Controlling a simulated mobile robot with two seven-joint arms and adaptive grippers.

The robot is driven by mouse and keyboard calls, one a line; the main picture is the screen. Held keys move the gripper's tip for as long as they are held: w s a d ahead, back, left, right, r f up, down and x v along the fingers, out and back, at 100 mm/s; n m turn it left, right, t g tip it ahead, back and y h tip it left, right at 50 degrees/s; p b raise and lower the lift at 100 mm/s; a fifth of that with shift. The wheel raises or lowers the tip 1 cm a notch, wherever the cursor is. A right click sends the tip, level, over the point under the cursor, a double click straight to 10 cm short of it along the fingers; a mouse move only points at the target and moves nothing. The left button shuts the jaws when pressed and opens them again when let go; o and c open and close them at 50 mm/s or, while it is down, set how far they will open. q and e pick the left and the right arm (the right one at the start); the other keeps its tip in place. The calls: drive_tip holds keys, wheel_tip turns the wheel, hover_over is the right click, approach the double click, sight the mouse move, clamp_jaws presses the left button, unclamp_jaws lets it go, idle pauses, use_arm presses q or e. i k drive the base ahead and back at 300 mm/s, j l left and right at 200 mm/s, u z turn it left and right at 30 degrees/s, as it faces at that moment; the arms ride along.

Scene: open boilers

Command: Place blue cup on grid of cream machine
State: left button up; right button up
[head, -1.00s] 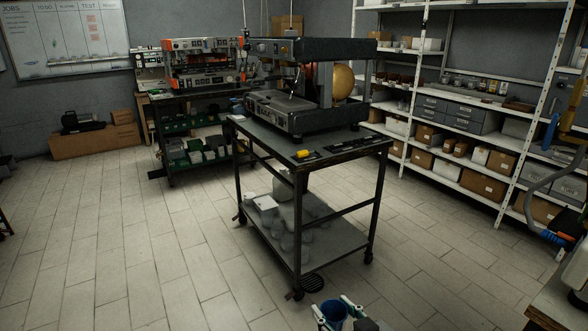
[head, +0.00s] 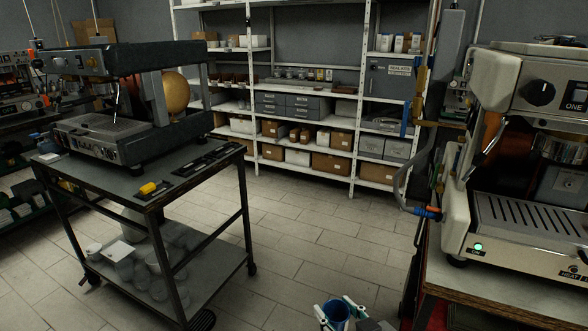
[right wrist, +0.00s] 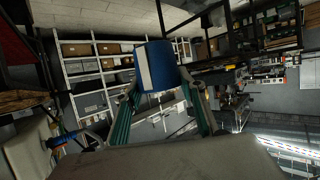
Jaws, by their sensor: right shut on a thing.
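The blue cup (head: 337,311) is at the bottom edge of the head view, held by my right gripper (head: 341,312). In the right wrist view the blue cup (right wrist: 157,66), with a white stripe, sits between the green fingers of my right gripper (right wrist: 163,92), which is shut on it. The cream machine (head: 530,140) stands on a bench at the right of the head view. Its slotted metal grid (head: 535,222) looks bare. The cup is to the left of the machine and apart from it. My left gripper is not in view.
A dark machine (head: 130,120) stands on a wheeled cart (head: 185,190) at the left. White shelves (head: 351,150) with boxes line the back wall. A hose (head: 403,180) hangs beside the cream machine. The tiled floor (head: 310,240) between cart and bench is clear.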

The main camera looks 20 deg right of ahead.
sight(532, 213)
drive_tip(key=i+z, duration=0.15)
drive_tip(key=z, duration=0.25)
drive_tip(key=i+j+z, duration=0.1)
drive_tip(key=z, duration=0.3)
drive_tip(key=i+j+z, duration=0.1)
drive_tip(key=z, duration=0.3)
drive_tip(key=i+j+z, duration=0.25)
drive_tip(key=z, duration=0.25)
drive_tip(key=i+j+z, duration=0.25)
drive_tip(key=j+z, duration=0.2)
drive_tip(key=l, duration=0.1)
